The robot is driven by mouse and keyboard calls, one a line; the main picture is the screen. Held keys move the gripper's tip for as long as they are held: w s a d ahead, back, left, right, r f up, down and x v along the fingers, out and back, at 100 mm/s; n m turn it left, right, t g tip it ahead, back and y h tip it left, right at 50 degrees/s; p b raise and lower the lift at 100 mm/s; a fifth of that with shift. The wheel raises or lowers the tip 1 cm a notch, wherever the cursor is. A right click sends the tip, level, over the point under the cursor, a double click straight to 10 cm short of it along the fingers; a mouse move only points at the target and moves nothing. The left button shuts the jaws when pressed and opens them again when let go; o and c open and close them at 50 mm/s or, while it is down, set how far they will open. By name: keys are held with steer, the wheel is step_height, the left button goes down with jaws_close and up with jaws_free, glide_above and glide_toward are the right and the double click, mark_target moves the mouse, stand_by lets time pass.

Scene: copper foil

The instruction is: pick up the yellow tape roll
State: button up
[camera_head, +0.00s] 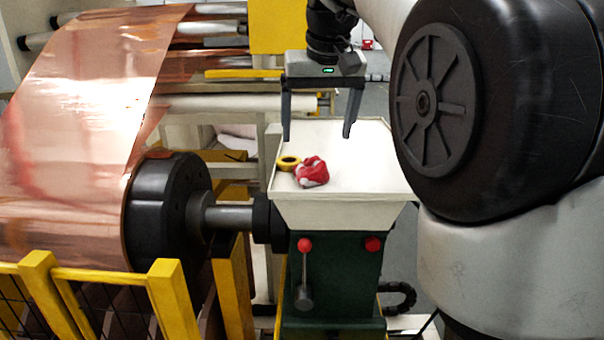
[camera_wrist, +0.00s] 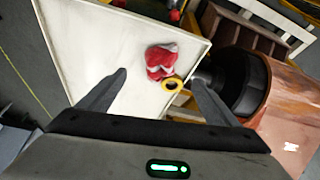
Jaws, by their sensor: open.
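The yellow tape roll (camera_head: 288,163) is a small ring with a dark inner rim. It lies on the cream tray top (camera_head: 364,180) of the green machine, near its left edge, and it also shows in the wrist view (camera_wrist: 171,84). A red and white crumpled cloth (camera_head: 312,172) lies right beside it, and the cloth shows in the wrist view (camera_wrist: 161,61) too. My gripper (camera_head: 316,137) is open and empty above the tray, its fingers pointing down. In the wrist view my gripper's fingertips (camera_wrist: 160,74) stand wide apart, with the tape roll between them in the picture, nearer the right finger.
A large copper foil roll (camera_head: 80,120) on a black hub (camera_head: 165,212) stands left of the tray. Yellow guard rails (camera_head: 105,274) are in front of it. Red knobs (camera_head: 304,244) are on the green machine's front. The tray's right half is clear.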

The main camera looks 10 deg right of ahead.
mark_target(312, 163)
steer(key=x, duration=0.6)
steer(key=shift+w+b, duration=0.1)
steer(key=shift+b, duration=0.2)
steer(key=x, duration=0.5)
steer(key=shift+w, duration=0.3)
steer(key=c, duration=1.1)
